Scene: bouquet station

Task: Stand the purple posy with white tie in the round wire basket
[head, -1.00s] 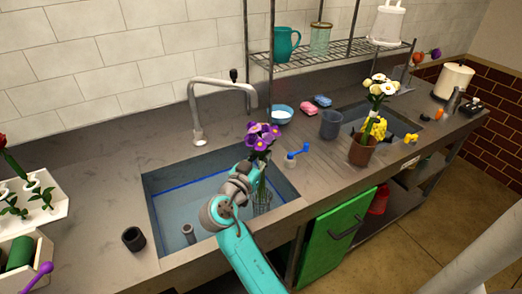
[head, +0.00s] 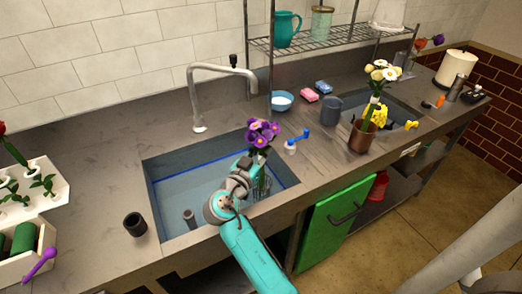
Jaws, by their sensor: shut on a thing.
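The purple posy (head: 263,133) has several purple blooms with yellow centres and stands upright, blooms up, over the right part of the sink. My gripper (head: 255,160) is shut on its stems just below the blooms. The white tie cannot be made out. The round wire basket (head: 264,186) shows as a thin wire shape in the right part of the sink, just below and beside my gripper, partly covered by my wrist. The stem ends are hidden, so I cannot tell whether they are inside the basket.
The sink (head: 175,205) has a tap (head: 215,70) behind it. A brown pot (head: 361,138) with white and yellow flowers stands further right. A black cup (head: 135,225) and a white planter (head: 40,205) are on the left.

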